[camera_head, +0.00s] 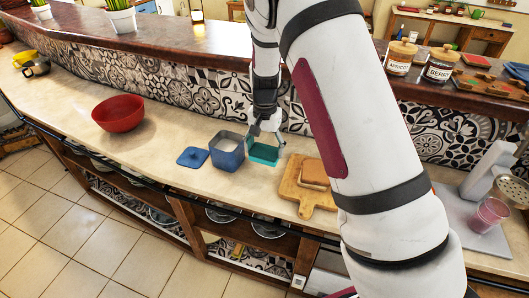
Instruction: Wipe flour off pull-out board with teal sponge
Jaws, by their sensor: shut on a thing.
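My gripper (264,140) points down over the counter, left of the big white arm links, and is shut on the teal sponge (263,153). The sponge is small and rectangular in this view; whether it touches the counter I cannot tell. A wooden board with a handle (318,199) lies to its right with a brown block-like thing (315,172) on it. I cannot make out a pull-out board or loose flour; my arm hides part of the counter.
A blue square container (227,153) with pale contents stands just left of the gripper, its blue lid (192,157) beside it. A red bowl (118,113) is further left. A pink tumbler (489,214) stands at the right. The counter between bowl and lid is clear.

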